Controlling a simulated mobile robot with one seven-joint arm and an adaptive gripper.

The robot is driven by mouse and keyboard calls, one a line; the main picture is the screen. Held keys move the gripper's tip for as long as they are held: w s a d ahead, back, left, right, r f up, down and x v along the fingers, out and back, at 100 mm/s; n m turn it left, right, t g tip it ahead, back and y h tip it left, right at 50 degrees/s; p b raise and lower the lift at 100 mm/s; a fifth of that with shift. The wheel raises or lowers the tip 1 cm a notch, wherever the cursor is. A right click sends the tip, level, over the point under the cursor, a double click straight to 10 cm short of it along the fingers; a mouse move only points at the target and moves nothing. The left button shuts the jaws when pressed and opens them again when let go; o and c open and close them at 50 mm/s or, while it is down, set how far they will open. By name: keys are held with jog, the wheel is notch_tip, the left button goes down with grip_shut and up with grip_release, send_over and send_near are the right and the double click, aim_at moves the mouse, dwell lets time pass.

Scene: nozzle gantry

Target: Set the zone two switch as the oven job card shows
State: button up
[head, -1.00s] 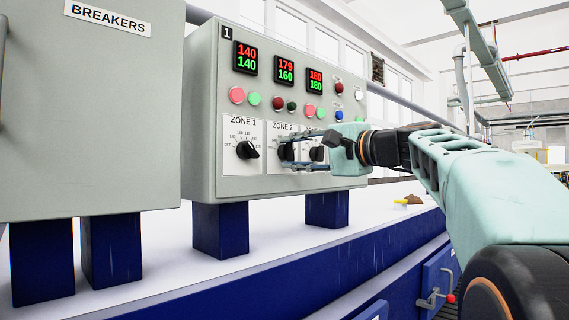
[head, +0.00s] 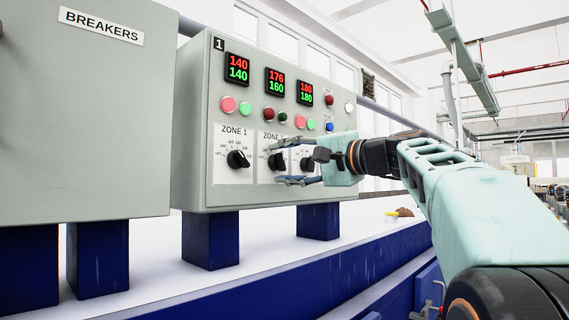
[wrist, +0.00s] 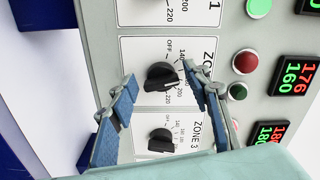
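The zone two switch is a black rotary knob (head: 276,161) on a white dial plate, in the middle of three on the grey control box. It also shows in the wrist view (wrist: 159,76), with a white mark toward the 200 to 220 side; the exact setting is hard to read. My gripper (head: 279,165) is open, one finger on each side of this knob. In the wrist view, my fingertips (wrist: 159,73) flank it with small gaps. The zone two display (head: 275,81) reads 176 red over 160 green. I see no oven job card.
The zone 1 knob (head: 238,159) is left of my fingers; the zone 3 knob (wrist: 160,140) lies between the fingers' bases. Coloured lamps and buttons sit above. The breakers box (head: 85,120) stands at left. A small yellow object (head: 391,213) lies on the white bench.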

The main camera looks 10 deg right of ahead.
jog(key=v, duration=1.2)
dwell(0.4)
